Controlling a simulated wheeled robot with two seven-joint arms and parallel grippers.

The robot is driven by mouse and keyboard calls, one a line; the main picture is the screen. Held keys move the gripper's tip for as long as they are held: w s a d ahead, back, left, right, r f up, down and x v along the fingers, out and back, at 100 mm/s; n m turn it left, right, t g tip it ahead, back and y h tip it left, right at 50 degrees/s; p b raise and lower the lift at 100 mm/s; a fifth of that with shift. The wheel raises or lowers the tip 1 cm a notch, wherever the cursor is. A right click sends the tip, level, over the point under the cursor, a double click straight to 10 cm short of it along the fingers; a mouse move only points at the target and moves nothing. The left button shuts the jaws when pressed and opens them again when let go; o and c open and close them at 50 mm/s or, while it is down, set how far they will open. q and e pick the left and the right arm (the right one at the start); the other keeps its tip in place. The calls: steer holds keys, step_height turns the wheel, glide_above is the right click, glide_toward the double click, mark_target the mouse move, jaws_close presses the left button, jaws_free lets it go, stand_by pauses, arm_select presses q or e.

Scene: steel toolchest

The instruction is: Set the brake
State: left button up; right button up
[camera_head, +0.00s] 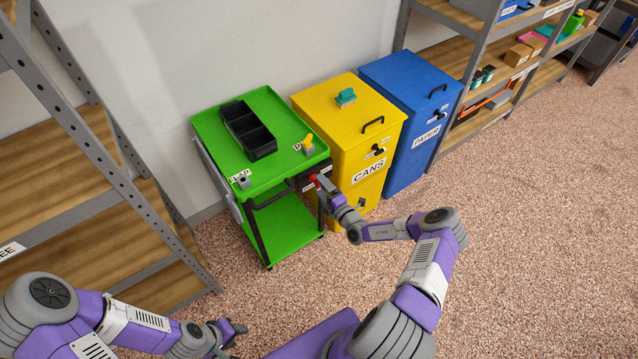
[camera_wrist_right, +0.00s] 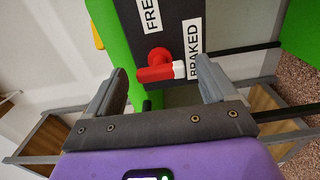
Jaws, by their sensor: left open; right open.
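The green cart (camera_head: 262,112) stands by the wall. On its end is a black panel (camera_wrist_right: 220,30) with a FREE label (camera_wrist_right: 152,14) and a BRAKED label (camera_wrist_right: 194,48). A red lever (camera_wrist_right: 156,72) with a white end sits on this panel, its white end close to the BRAKED label in the right wrist view. The lever's red part also shows in the head view (camera_head: 315,179). My right gripper (camera_wrist_right: 161,66) is open, with one finger on each side of the lever; I cannot tell whether they touch it. My left gripper (camera_head: 232,332) is open and empty, low in the head view.
On the cart top are a black bin tray (camera_head: 261,145), a yellow lever (camera_head: 308,140) and a grey FLAP fitting (camera_head: 243,182). The yellow CANS cabinet (camera_head: 345,120) stands close beside the panel, with the blue PAPER cabinet (camera_head: 412,120) beyond. Shelves stand left and right. The right floor is clear.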

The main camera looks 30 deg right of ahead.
steer(key=s, duration=0.5)
steer(key=shift+d+p, duration=0.2)
steer(key=shift+p, duration=0.2)
steer(key=s+a+n+g+y, duration=0.35)
steer(key=a+n, duration=0.25)
steer(key=a, duration=0.2)
steer(key=s+a+n+g+y, duration=0.3)
steer(key=a+n+g+y, duration=0.1)
steer(key=a+n, duration=0.4)
steer(key=s+a+n+g+y, duration=0.3)
steer(key=a+n+g+y, duration=0.15)
steer(key=a, duration=0.45)
steer(key=s+n+g+h, duration=0.2)
steer(key=s+n+h, duration=0.2)
steer(key=n, duration=1.2)
steer(key=s+a+f+n+g+h, duration=0.1)
steer(key=s+n+g+h, duration=0.2)
steer(key=s+n, duration=0.7)
steer(key=n+h, duration=0.2)
steer(key=n, duration=0.4)
